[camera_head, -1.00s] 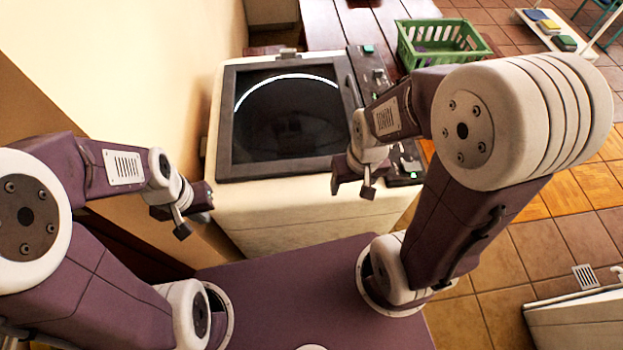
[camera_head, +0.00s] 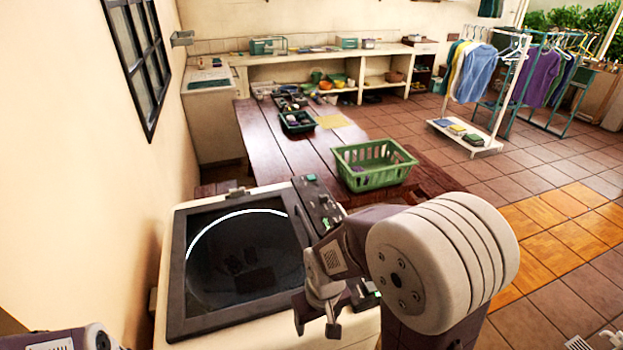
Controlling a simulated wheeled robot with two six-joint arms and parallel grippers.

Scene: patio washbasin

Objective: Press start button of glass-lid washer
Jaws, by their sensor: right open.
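The washer (camera_head: 178,305) is a pale box with a dark-framed glass lid (camera_head: 245,255), which is closed. A dark control panel (camera_head: 322,207) runs along the lid's right side, with a green-topped part (camera_head: 311,178) at its far end and small knobs below. My right arm hides much of the panel's near part, and I cannot make out which control is the start button. My right gripper (camera_head: 317,318) is open and empty over the washer's near right corner, by the lid's corner. My left gripper is out of the frame; only a bit of that arm shows at bottom left.
A green basket (camera_head: 374,168) stands on the wooden table (camera_head: 280,150) behind the washer. A wall runs close along the left. Clothes racks (camera_head: 500,80) stand at the far right. Tiled floor to the right is mostly clear.

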